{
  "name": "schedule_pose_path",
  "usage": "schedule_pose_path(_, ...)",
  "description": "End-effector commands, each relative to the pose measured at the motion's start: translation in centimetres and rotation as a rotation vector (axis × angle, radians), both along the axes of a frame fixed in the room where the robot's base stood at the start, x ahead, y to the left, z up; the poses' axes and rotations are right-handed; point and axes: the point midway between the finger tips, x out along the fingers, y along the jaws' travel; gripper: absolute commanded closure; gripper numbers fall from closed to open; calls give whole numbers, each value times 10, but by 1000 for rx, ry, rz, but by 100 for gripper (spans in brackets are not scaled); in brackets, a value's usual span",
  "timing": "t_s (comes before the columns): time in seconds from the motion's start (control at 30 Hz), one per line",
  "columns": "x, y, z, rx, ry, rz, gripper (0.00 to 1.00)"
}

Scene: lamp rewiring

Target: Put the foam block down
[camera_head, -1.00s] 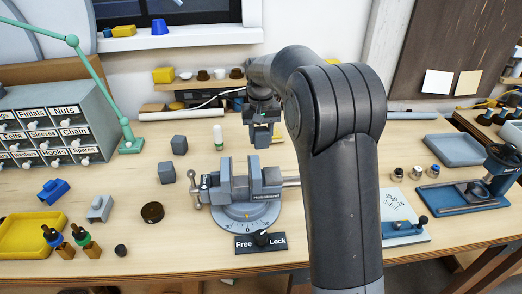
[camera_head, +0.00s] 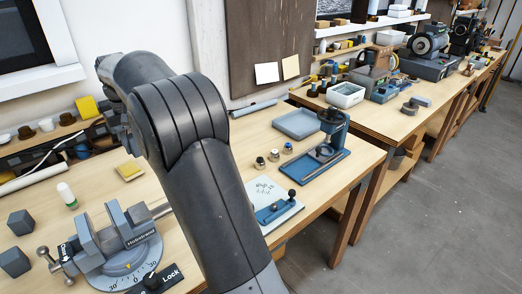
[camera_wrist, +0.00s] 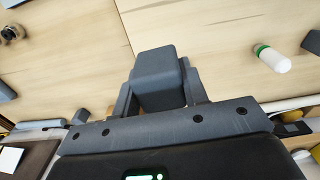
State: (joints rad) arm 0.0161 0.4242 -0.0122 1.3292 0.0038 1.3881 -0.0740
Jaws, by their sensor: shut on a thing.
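My gripper (camera_wrist: 158,84) is shut on a dark grey block, the foam block (camera_wrist: 156,66), in the wrist view. The block sits between the two fingers, with pale wooden bench top beyond it. I cannot tell the exact gap between block and bench. In the head view my arm hides most of the gripper (camera_head: 122,140) and the held block cannot be made out. Two similar grey blocks, one nearer the back (camera_head: 20,222) and one nearer the front (camera_head: 14,262), rest on the bench at the left.
A vise (camera_head: 122,245) stands in front. A yellow pad (camera_head: 130,171), small jars (camera_head: 260,163) and a blue-grey tray (camera_head: 298,124) are further right. Bench between bottle and vise is clear.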

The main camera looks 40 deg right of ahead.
Motion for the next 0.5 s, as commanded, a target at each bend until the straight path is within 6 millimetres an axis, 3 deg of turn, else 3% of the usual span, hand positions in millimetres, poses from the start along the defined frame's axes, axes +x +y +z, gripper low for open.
schedule_pose_path(0.03, 0, -28, -7, 0, 2, -14, 81)
schedule_pose_path(0.1, -2, -61, -16, 0, 4, -18, 81)
schedule_pose_path(0.27, -13, -136, -36, 0, 3, -28, 81)
schedule_pose_path(0.5, -48, -243, -65, 2, 2, -41, 81)
